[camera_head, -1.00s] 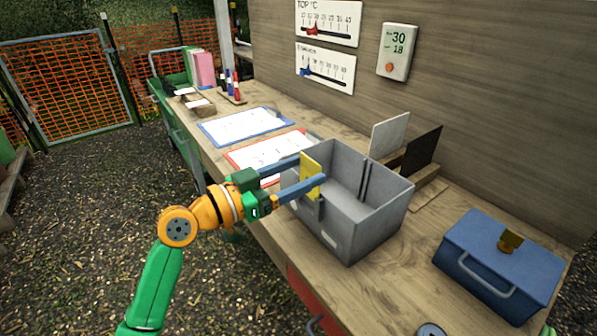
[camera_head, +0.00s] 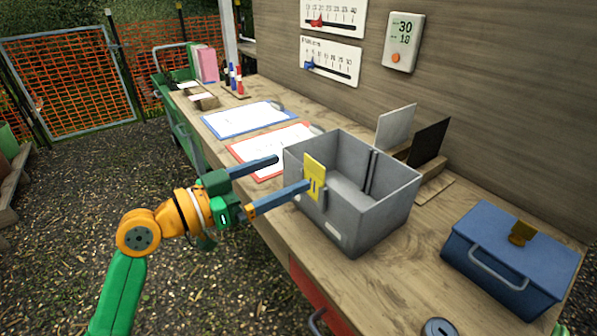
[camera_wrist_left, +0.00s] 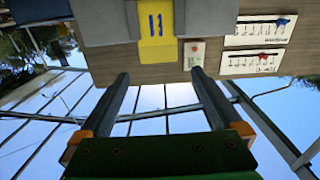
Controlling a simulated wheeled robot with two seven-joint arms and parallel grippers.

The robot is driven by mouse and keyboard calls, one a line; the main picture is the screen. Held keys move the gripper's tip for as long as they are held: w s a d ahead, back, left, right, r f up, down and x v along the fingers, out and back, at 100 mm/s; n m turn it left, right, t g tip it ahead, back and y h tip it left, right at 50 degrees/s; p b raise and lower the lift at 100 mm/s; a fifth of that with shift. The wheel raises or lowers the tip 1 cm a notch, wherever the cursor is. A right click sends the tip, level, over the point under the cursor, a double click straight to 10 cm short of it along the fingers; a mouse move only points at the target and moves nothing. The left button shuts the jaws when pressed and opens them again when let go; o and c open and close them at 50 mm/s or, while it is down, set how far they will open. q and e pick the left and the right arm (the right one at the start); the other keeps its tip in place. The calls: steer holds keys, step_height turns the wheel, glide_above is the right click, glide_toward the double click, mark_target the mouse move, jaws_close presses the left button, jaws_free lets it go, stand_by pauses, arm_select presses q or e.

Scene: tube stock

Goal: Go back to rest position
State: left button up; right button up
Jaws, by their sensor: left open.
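My left gripper (camera_head: 292,173) is open and empty, its two blue-grey fingers pointing at the left side of the grey bin (camera_head: 375,215). A yellow card (camera_head: 314,176) with two dark upright marks sits at the bin's left wall, by a small holder. In the left wrist view the card (camera_wrist_left: 157,32) lies beyond the fingertips (camera_wrist_left: 160,75), with clear space between the fingers. My right gripper is not in view.
A red clipboard (camera_head: 236,156) and a blue clipboard (camera_head: 207,128) lie behind the bin on the wooden bench (camera_head: 385,270). A blue toolbox (camera_head: 520,250) stands at right. White and black panels (camera_head: 396,127) stand behind the bin. Open gravel (camera_head: 60,215) lies left.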

arm_select(q)
steer(key=shift+v, duration=1.05)
